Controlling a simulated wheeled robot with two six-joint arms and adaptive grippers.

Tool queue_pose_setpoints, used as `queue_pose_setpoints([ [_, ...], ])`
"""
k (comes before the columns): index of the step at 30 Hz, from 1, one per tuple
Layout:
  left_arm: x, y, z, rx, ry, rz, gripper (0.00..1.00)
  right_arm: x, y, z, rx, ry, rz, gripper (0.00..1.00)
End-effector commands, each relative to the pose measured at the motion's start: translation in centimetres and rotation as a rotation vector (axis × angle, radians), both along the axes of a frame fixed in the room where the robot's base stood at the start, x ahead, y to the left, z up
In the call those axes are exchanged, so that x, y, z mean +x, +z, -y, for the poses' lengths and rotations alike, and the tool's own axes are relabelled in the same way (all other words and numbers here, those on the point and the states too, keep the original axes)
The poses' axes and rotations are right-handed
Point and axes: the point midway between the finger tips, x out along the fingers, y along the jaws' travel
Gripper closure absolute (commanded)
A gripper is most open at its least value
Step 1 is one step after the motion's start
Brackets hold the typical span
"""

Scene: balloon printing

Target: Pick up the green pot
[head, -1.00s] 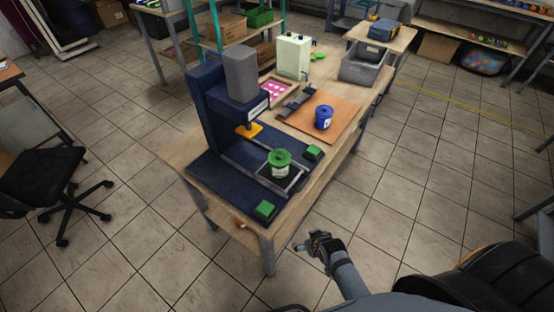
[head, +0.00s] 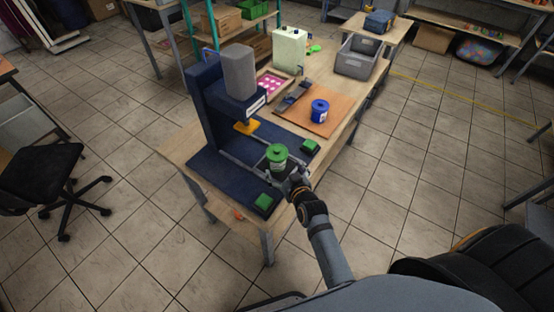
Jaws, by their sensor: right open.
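The green pot (head: 277,155) stands upright in the tray of the dark blue printing machine (head: 210,165) on the wooden table. It has a green lid and a pale label. My right gripper (head: 285,174) is open at the near right side of the pot, low beside its body. The fingers partly cover the tray's edge, and I cannot tell whether they touch the pot. My left gripper is not in view.
Green blocks (head: 264,201) sit on the machine base on either side. A blue pot (head: 319,111) stands on an orange-brown board (head: 303,119).

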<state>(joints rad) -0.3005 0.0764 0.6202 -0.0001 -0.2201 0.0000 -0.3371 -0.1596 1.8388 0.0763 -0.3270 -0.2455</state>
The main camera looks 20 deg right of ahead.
Motion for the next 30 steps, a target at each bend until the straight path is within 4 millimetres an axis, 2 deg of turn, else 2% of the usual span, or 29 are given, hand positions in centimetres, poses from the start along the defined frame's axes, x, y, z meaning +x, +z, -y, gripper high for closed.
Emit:
queue_pose_setpoints([
  [3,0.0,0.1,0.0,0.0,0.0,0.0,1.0,1.6,-0.6,-0.1,-0.001,0.0,0.0,0.07],
  [11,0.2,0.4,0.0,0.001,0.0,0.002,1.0,2.7,-1.2,-0.2,-0.001,0.0,-0.001,0.07],
  [19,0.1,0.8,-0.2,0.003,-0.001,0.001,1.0,6.2,-3.1,-0.4,-0.002,0.001,-0.002,0.07],
  [27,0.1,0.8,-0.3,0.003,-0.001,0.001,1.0,6.7,-3.4,-0.4,0.0,0.0,-0.002,0.07],
  [28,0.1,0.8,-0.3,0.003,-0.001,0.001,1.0,6.7,-3.4,-0.4,0.0,0.0,-0.002,0.09],
  [30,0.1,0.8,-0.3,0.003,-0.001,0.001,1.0,6.7,-3.4,-0.4,0.0,0.0,-0.002,0.18],
])
